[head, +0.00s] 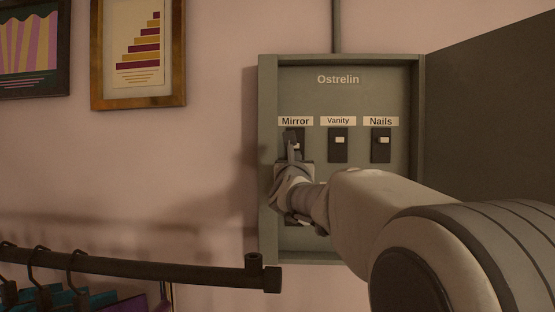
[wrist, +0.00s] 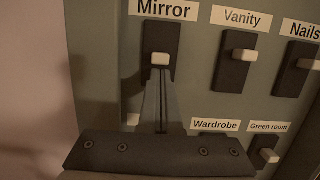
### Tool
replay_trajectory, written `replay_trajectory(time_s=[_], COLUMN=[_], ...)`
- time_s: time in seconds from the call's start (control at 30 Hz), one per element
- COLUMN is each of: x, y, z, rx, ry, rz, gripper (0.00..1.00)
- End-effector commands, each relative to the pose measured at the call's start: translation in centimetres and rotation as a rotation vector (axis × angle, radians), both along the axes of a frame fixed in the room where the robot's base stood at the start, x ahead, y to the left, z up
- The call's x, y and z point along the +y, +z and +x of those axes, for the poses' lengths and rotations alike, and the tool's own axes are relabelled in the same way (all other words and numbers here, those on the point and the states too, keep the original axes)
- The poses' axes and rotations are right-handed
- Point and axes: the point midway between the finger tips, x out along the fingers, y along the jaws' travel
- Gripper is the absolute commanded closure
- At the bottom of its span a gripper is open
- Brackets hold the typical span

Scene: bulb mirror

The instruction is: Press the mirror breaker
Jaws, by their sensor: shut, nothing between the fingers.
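The mirror breaker is a dark switch plate with a pale toggle, under the label "Mirror", at the upper left of the panel. In the wrist view its toggle (wrist: 160,59) shows at the top of the closed fingers. My gripper (head: 291,145) is shut and empty, with its fingertips in front of the mirror breaker's plate. In the wrist view my gripper (wrist: 161,75) has its tips just below the toggle; I cannot tell whether they touch it. In the head view the fingers hide most of the mirror breaker.
The Vanity breaker (head: 338,145) and Nails breaker (head: 381,145) stand to the right. Wardrobe and Green room (wrist: 264,154) switches sit below. The box door (head: 490,120) hangs open at right. A clothes rail (head: 180,271) with hangers is at lower left.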

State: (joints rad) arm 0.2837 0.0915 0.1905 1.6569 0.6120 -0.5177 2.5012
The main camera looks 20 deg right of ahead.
Motion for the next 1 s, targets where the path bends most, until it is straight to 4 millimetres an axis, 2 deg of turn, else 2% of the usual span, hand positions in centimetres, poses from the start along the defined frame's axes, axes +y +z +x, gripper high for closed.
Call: replay_trajectory(time_s=[0.23,0.57,0.77,1.0], x=[0.1,0.1,0.1,0.3], y=[2.1,2.1,0.9,-1.9], z=[0.0,-0.1,0.1,0.5], rx=[-0.004,-0.005,-0.004,-0.001], ry=[0.001,0.001,0.001,0.001], rz=[-0.001,-0.002,-0.001,0.000], gripper=[1.00,1.00,1.00,1.00])
